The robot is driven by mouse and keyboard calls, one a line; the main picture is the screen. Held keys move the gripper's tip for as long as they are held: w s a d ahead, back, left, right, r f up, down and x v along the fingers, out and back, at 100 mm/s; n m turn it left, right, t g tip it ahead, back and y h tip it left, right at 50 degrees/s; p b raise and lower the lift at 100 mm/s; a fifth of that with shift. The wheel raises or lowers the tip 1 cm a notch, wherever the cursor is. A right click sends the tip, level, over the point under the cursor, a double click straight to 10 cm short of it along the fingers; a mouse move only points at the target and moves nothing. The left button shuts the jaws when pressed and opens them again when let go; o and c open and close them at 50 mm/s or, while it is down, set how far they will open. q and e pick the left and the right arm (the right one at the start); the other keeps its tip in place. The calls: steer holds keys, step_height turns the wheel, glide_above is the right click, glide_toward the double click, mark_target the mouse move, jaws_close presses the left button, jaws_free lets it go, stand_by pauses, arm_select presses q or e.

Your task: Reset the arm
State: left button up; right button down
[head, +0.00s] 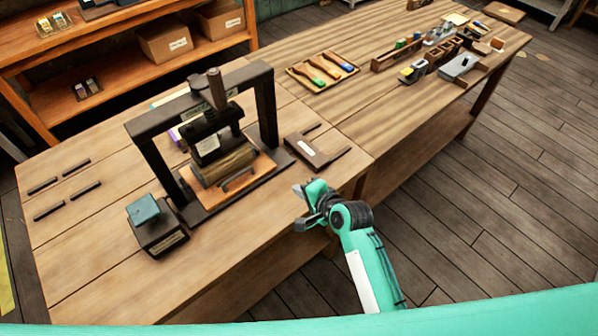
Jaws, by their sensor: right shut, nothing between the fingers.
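My right gripper (306,208) is shut and empty, at the front edge of the workbench. It is in front of and to the right of the handwheel press (197,103). My teal right arm reaches up to it from the lower right. The press has a dark frame with an upright handle on top. A wooden block sits under its pressing head on an orange-brown board with a dark handle. My left gripper and arm are not in the view.
A teal-topped block (146,211) stands at the press's front left. A brush tray (322,71) and boxes of tools are farther back.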

steer(key=shift+s+d, duration=0.1)
steer(key=shift+s, duration=0.05)
steer(key=s+d+n+g+h, duration=0.3)
steer(key=s+d+n, duration=0.3)
steer(key=s+d, duration=0.55)
steer(key=s+d+n+g+h, duration=0.35)
steer(key=s+d+n, duration=0.4)
steer(key=s, duration=0.75)
step_height(320, 180, down, 28)
steer(key=s+d+f+g, duration=0.2)
steer(key=s+d+f, duration=0.1)
steer(key=s+f, duration=1.6)
step_height(320, 180, down, 3)
steer(key=shift+s+d+r, duration=0.1)
steer(key=shift+s+d, duration=0.1)
steer(key=shift+s, duration=0.05)
